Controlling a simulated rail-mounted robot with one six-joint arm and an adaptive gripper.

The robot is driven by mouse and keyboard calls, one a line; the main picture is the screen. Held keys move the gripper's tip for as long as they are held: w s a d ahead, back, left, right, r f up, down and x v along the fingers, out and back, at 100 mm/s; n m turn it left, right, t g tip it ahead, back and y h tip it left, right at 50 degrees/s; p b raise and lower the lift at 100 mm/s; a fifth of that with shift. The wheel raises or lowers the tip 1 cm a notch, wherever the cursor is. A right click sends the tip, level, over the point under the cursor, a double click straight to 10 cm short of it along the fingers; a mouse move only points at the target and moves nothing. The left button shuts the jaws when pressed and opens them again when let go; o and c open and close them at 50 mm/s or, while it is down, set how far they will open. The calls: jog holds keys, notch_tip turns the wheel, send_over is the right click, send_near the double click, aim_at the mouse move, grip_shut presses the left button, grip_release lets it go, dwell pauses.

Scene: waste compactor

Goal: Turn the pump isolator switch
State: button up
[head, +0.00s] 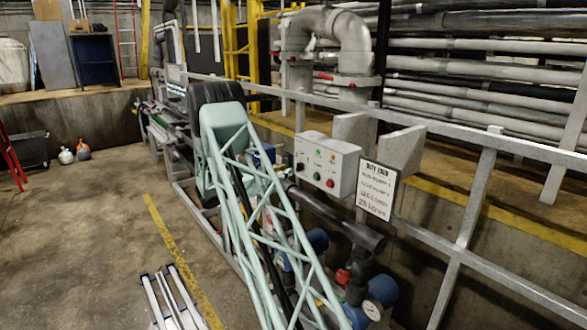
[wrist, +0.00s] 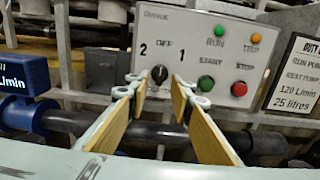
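The pump isolator switch (wrist: 159,74) is a small black rotary knob on a light grey control box (wrist: 222,45). It is marked 2, OFF and 1, and its pointer looks near upright, towards OFF. In the head view the control box (head: 345,172) is mounted on the rail, with the knob (head: 300,167) at its left side. My gripper (wrist: 161,88) is open, its wood-coloured finger pads to the left and right of the knob. I see a gap on both sides; the remaining distance to the panel is hard to tell.
Green and red buttons (wrist: 239,88) and lamps sit right of the knob. A text sign (head: 377,190) stands to the right. A dark pipe (wrist: 185,135) runs below the box, and a blue flow meter (wrist: 24,76) is at left. Metal railings surround the skid.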

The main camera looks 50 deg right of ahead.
aim_at(299, 167)
jog(key=shift+p+x, duration=0.5)
jog(key=shift+x, duration=2.2)
grip_shut()
